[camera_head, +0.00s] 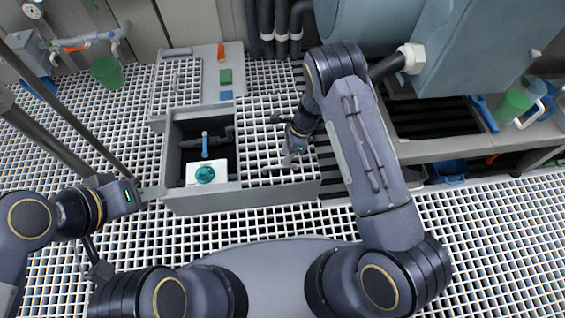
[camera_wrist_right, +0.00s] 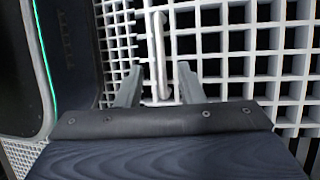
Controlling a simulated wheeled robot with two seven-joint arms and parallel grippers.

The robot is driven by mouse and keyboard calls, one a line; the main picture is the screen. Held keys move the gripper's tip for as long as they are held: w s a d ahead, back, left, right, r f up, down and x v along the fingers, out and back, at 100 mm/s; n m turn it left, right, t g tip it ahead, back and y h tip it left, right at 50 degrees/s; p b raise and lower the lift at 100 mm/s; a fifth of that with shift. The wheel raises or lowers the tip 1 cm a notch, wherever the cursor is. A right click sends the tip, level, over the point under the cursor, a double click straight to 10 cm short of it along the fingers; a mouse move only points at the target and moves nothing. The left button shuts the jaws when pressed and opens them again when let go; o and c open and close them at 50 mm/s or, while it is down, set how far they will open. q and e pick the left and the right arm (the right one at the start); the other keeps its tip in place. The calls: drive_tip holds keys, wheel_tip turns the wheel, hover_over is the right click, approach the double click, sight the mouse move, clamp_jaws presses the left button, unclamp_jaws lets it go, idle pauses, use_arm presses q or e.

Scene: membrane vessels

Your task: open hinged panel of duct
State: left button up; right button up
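The duct (camera_head: 240,200) is a grey open-topped box set in the grating floor. Its left part is open and shows a dark inside; its right part is covered by a white grating panel (camera_head: 255,112). My right gripper (camera_head: 283,165) is over this panel near its front right side. In the right wrist view, its two fingers (camera_wrist_right: 158,78) are apart, with a light grey bar (camera_wrist_right: 157,45), like a handle, between them and a gap on each side. The panel's grating shows behind. My left gripper (camera_head: 150,193) is at the duct's front left corner; its finger gap is unclear.
Inside the opening are a white block with a teal knob (camera_head: 204,174) and a blue-handled valve (camera_head: 204,145). A large blue-grey vessel (camera_head: 375,30) stands at the back right.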

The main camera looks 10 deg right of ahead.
drive_tip(key=shift+b+x, duration=0.45)
drive_tip(key=shift+x, duration=1.4)
clamp_jaws()
